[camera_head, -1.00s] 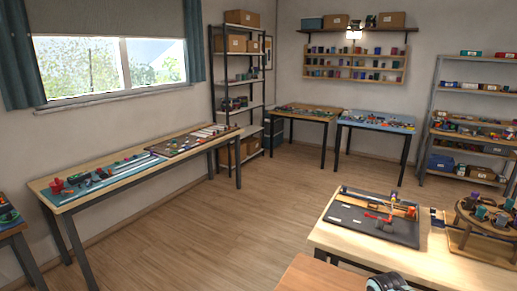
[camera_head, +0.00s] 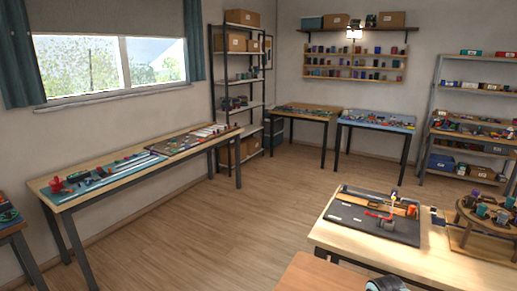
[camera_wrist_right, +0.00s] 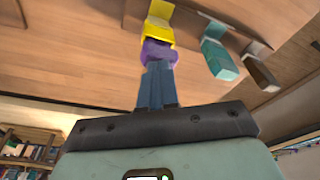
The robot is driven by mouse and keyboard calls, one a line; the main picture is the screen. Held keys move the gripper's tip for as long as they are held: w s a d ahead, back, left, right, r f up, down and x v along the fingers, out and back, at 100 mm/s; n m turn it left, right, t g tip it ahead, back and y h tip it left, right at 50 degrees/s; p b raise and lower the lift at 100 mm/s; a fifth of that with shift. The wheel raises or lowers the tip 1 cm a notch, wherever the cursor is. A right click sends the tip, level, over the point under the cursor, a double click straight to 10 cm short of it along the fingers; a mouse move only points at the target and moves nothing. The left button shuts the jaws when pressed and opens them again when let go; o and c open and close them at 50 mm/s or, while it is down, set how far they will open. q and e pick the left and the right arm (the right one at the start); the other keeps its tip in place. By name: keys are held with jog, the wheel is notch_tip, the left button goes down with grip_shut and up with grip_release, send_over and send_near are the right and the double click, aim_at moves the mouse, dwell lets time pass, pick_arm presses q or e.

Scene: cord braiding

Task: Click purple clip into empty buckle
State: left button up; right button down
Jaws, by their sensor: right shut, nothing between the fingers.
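In the right wrist view my right gripper (camera_wrist_right: 157,82) is shut, with its two blue-grey fingers together. A purple piece (camera_wrist_right: 158,52) sits right at the fingertips and looks like the purple clip; I cannot tell whether the fingers touch it. A yellow piece (camera_wrist_right: 160,18) is directly beyond it, partly cut off by the picture's top edge. I cannot tell whether purple and yellow are joined. The empty buckle cannot be made out. My left gripper is not in view.
A teal piece (camera_wrist_right: 218,58) and a brown-grey piece (camera_wrist_right: 259,72) are to the right of the fingers. In the head view a dark board (camera_head: 362,222) with a red part (camera_head: 379,214) lies on the near wooden table (camera_head: 440,262). The floor (camera_head: 215,235) is clear.

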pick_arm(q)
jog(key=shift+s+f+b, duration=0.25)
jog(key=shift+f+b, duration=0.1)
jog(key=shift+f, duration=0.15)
pick_arm(e)
jog(key=shift+f, duration=0.7)
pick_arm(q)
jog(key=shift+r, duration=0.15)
pick_arm(e)
jog(key=shift+r, duration=0.15)
jog(key=shift+r+p, duration=1.3)
jog(key=shift+r, duration=1)
jog(key=shift+w+r+p, duration=0.1)
jog(key=shift+r+p, duration=0.7)
jog(key=shift+r, duration=0.85)
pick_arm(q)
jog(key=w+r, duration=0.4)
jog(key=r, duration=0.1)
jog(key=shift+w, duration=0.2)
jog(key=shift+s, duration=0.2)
pick_arm(e)
jog(key=shift+f, duration=0.1)
